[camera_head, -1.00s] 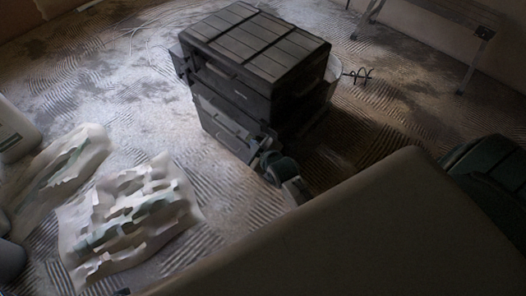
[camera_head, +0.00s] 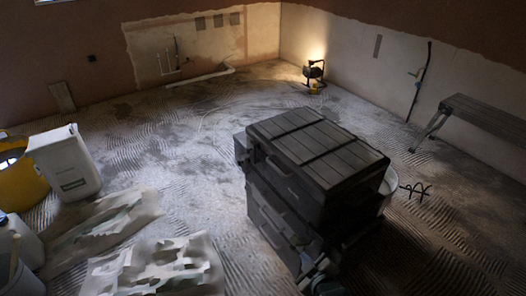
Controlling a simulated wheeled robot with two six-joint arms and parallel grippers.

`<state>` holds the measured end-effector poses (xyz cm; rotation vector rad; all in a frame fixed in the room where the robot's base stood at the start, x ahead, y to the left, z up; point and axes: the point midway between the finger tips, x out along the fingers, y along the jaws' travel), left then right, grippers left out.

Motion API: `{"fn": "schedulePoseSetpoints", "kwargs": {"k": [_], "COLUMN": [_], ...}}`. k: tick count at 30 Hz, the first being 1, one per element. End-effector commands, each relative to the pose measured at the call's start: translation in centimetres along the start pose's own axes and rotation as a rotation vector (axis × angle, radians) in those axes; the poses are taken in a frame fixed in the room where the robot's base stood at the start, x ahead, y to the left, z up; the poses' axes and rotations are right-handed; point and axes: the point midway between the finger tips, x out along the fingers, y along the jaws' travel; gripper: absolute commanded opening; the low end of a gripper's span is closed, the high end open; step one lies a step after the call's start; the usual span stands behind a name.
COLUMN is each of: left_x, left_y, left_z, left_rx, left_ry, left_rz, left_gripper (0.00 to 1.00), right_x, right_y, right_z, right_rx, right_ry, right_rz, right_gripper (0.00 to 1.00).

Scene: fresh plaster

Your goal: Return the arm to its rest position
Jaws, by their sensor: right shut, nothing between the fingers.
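My right gripper (camera_head: 316,268) shows small and dark at the bottom edge, just in front of the lower part of the dark stacked toolbox (camera_head: 318,150). Its fingers are shut with nothing between them. I cannot tell whether it touches the toolbox. Most of my right arm is out of the picture below. My left gripper is not in view.
Crumpled plaster bags (camera_head: 165,268) lie at the lower left. A white canister (camera_head: 65,165) and a yellow bucket (camera_head: 22,180) stand at the left. A lit work lamp (camera_head: 314,72) stands in the far corner, and a bench (camera_head: 485,115) at the right. The floor beyond the toolbox is mostly clear.

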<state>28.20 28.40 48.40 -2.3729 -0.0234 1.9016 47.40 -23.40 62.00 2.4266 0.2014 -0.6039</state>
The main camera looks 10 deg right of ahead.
Motion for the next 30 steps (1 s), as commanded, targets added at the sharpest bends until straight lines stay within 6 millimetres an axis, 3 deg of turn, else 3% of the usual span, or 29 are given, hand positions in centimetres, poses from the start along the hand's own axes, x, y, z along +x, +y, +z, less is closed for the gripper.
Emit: {"fn": "schedulePoseSetpoints", "kwargs": {"k": [4,7,10,13,18,21,25,30], "left_x": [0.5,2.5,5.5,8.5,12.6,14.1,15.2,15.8], "left_y": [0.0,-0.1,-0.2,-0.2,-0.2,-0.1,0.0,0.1], "left_z": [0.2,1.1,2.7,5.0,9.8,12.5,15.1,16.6], "left_rx": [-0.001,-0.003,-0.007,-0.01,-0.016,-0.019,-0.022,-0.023], "left_ry": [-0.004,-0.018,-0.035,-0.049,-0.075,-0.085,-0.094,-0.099], "left_rz": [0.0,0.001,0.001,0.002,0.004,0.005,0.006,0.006], "left_gripper": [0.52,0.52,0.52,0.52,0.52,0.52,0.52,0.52], "right_x": [0.3,1.1,1.4,0.6,-3.8,-7.1,-10.8,-12.8], "right_y": [-0.8,-2.9,-6.4,-10.2,-15.7,-17.9,-19.8,-20.7], "right_z": [1.1,4.4,10.0,16.6,27.4,32.5,36.9,39.2], "right_rx": [0.016,0.062,0.139,0.231,0.372,0.438,0.497,0.527], "right_ry": [-0.025,-0.096,-0.218,-0.366,-0.619,-0.751,-0.871,-0.936], "right_rz": [-0.019,-0.069,-0.139,-0.201,-0.261,-0.272,-0.271,-0.266], "right_gripper": [0.0,0.0,0.0,0.0,0.0,0.0,0.0,0.0]}}
